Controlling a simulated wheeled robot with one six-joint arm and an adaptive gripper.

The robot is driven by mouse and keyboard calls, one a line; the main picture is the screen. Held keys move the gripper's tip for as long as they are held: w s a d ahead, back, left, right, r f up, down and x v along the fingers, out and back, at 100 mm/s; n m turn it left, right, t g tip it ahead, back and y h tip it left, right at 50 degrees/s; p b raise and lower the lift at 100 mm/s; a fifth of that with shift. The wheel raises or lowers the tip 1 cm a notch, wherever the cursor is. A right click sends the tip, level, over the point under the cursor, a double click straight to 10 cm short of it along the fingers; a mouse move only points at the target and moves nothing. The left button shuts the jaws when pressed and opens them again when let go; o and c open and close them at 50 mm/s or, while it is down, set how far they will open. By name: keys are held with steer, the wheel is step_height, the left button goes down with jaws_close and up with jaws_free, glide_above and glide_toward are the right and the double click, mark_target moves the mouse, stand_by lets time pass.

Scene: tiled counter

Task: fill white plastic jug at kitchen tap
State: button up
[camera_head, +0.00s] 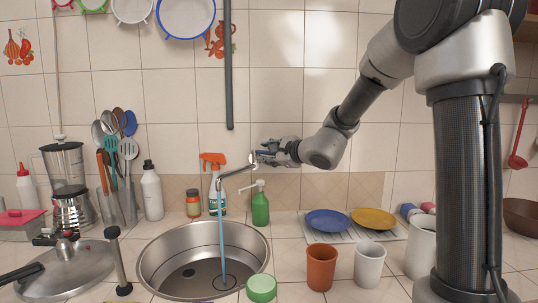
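The metal tap (236,171) reaches out over the round steel sink (258,247). A thin blue stream of water (221,235) falls from its spout into the basin. My gripper (262,158) is at the tap's upper end, beside or touching its handle; it is too small to tell whether the fingers are closed on it. A white container (419,250), perhaps the white plastic jug, stands on the counter at the right, partly hidden by my arm's column. No vessel is under the stream.
An orange cup (321,267) and a white cup (369,265) stand right of the sink. Blue (328,222) and yellow (373,218) plates lie at the back. A lidded pan (70,270) is at left.

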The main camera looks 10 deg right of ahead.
steer(key=v, duration=1.2)
steer(key=s+f+n+g, duration=0.8)
steer(key=s+f+n, duration=0.3)
steer(key=s, duration=0.5)
steer(key=s+d+r+n+g+h, duration=0.2)
steer(key=s+d+n+h, duration=0.4)
steer(key=s+d, duration=0.5)
steer(key=s+n, duration=0.1)
steer(key=n, duration=0.1)
steer(key=shift+s+d+r+n, duration=0.2)
steer(key=shift+s+d+n, duration=0.2)
